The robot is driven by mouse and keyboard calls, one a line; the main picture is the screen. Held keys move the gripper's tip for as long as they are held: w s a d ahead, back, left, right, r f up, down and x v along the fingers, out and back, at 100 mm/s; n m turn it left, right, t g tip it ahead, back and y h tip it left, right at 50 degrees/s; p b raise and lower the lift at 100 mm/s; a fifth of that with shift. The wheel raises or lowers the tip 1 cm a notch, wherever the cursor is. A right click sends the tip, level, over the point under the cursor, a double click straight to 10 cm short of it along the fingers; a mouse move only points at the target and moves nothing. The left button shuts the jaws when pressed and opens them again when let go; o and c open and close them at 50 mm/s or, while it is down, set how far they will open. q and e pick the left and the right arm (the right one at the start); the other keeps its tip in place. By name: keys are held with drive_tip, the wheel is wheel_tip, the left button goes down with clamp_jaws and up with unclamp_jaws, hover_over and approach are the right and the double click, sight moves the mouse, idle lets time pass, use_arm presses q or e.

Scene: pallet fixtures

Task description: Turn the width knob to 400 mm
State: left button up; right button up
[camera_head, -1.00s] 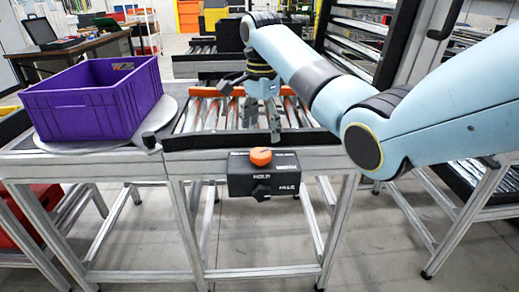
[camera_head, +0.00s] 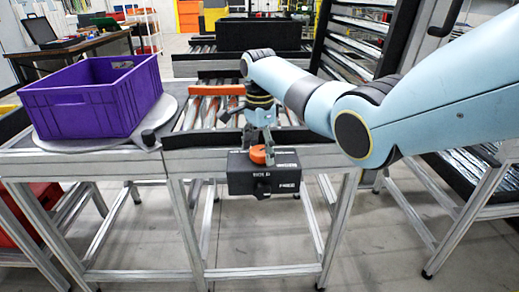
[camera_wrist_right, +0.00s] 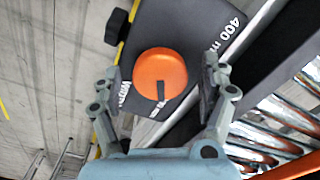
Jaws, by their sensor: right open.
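The width knob (camera_head: 258,155) is an orange round knob on top of a black control box (camera_head: 240,180) at the front of the conveyor frame. In the right wrist view the knob (camera_wrist_right: 160,75) shows a dark pointer mark at its lower edge, and "400 m" is printed on the box (camera_wrist_right: 205,22) at the upper right. My right gripper (camera_head: 259,150) is over the box. In the right wrist view its open fingers (camera_wrist_right: 163,88) stand on either side of the knob, with gaps visible. My left gripper is not in view.
A purple crate (camera_head: 75,115) sits on a round grey turntable (camera_head: 45,146) at the left. The roller conveyor (camera_head: 195,112) with orange guide rails (camera_head: 215,90) lies behind the box. A black knob (camera_wrist_right: 119,26) projects from the box's front.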

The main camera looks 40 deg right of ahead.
drive_tip(key=c, duration=1.2)
drive_tip(key=shift+o, duration=0.2)
